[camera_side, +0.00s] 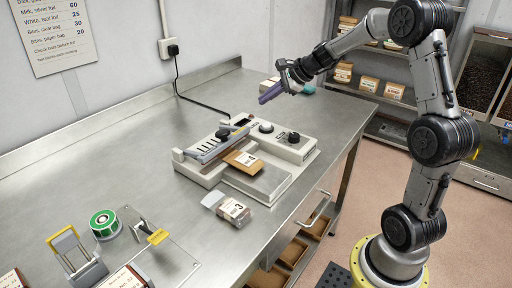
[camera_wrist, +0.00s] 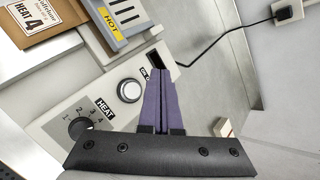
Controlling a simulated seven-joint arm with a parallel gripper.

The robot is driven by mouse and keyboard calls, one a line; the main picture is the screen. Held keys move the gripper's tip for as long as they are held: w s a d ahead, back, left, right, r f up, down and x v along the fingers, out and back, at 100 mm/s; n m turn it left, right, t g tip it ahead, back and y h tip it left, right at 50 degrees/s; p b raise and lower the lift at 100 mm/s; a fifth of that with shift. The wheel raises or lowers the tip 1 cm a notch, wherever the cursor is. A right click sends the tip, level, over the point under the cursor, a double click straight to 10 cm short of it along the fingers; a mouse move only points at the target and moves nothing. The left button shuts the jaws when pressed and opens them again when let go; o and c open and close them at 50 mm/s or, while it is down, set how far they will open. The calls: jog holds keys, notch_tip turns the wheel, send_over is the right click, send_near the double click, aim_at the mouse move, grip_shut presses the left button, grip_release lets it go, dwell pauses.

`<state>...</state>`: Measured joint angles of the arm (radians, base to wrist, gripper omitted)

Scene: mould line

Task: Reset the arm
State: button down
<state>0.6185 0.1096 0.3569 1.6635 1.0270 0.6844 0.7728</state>
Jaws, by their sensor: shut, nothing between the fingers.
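My gripper (camera_side: 264,97) is raised above the bench at its far end, to the right of and beyond the heat sealer. Its purple fingers are together with nothing between them; they also show shut in the wrist view (camera_wrist: 160,85).
A clear bag (camera_side: 228,207) lies on the bench (camera_side: 110,140) in front of the sealer. A green tape roll (camera_side: 104,224) and metal stands are at the near left. Small items (camera_side: 303,87) sit beyond my gripper. A black cable (camera_side: 205,102) runs to the wall.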

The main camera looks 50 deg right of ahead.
jog(key=s+a+r+n+y, duration=0.1)
jog(key=s+a+r+n, duration=0.3)
jog(key=a+r, duration=0.7)
jog(key=s+a+n+g, duration=0.1)
jog(key=s+a+n, duration=0.8)
jog(key=s+a, duration=0.25)
jog(key=s+d+f+n+g+h, duration=0.1)
jog(key=s+f+n, duration=0.3)
jog(key=s, duration=0.3)
jog(key=s+d+f+n+g+h, duration=0.1)
jog(key=s+d+f+n+h, duration=0.1)
jog(key=s+f+n, duration=0.3)
jog(key=s+n, duration=0.2)
jog(key=s, duration=0.1)
jog(key=shift+s+d+f+g, duration=0.15)
jog(key=shift+s+d+g, duration=0.05)
jog(key=shift+s+g, duration=0.1)
